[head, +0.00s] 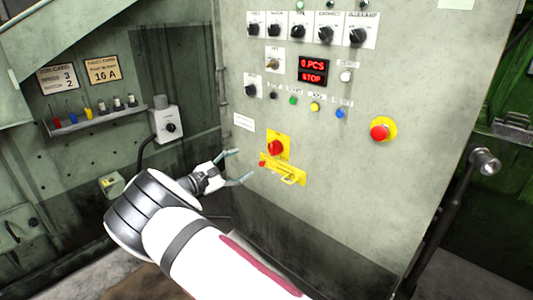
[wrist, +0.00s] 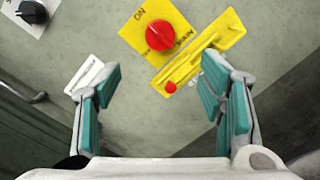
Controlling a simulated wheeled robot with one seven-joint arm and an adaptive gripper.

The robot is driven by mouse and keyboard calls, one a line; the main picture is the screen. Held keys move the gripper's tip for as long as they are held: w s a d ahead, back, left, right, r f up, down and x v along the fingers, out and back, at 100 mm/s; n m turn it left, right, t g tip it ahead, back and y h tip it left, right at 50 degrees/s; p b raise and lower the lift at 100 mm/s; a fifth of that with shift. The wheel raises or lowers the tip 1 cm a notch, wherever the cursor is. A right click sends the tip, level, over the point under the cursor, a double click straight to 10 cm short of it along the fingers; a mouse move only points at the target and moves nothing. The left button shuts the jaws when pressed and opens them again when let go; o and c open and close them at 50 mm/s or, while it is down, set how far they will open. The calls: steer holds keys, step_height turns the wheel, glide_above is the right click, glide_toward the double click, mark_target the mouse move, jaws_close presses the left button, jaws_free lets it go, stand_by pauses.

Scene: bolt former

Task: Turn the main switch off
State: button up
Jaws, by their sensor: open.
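The main switch is a red rotary knob (head: 275,147) on a yellow plate on the grey control panel. In the wrist view the red knob (wrist: 160,36) sits at top centre, with "ON" and "MAIN" lettering on its plate. A yellow hasp-like bracket (head: 283,170) with a small red part lies just below the plate; the small red part (wrist: 170,87) also shows in the wrist view. My gripper (head: 238,167) is open and empty, to the left of the knob and apart from it. Its teal fingers (wrist: 165,100) are spread wide, pointing at the panel.
Above on the panel are several black selector knobs (head: 300,30), a red display (head: 313,71) reading "0 PCS STOP", and small coloured buttons. A red emergency button (head: 381,130) sits to the right. A lever with a grey knob (head: 485,161) stands at far right.

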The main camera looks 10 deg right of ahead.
mark_target(271, 150)
steer(key=b+x, duration=0.3)
steer(key=x, duration=1)
steer(key=shift+w+d+b, duration=0.2)
steer(key=shift+d+b, duration=0.1)
steer(key=c, duration=1.2)
